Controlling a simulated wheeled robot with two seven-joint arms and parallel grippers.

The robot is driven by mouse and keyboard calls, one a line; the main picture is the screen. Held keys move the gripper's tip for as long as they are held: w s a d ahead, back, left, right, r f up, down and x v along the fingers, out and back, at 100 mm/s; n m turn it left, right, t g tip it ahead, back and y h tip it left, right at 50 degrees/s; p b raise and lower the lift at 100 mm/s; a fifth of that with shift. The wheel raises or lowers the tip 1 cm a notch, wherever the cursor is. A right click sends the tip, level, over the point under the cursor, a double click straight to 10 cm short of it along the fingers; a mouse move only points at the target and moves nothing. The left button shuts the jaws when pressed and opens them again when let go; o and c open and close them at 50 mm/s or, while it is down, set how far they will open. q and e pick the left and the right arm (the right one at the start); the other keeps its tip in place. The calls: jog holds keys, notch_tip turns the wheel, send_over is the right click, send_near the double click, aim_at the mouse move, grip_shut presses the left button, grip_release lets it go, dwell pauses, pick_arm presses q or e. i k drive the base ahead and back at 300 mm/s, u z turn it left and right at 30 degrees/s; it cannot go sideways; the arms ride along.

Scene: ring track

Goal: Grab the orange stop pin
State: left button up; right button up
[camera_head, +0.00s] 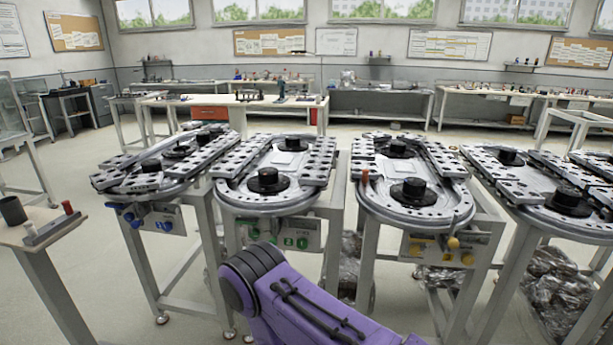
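A small orange-red pin (365,177) stands upright at the left edge of the third ring track (413,215) from the left. Another small upright pin, redder (67,207), stands on a small side table (40,237) at the far left. I cannot tell for certain from colour alone which one is the orange stop pin. A purple link of my own arm rises from the bottom edge at the centre. Neither of my grippers is in view.
Other ring tracks on metal stands lie to the left (265,203) and right (560,228). A dark cup (13,210) and a grey bar (48,230) are on the side table. Plastic-wrapped bundles (555,285) lie under the right stands. Open floor shows at lower left.

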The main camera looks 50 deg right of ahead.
aim_at(365, 176)
jog(key=u, duration=0.05)
jog(key=i, duration=1.5)
jog(key=z, duration=1.25)
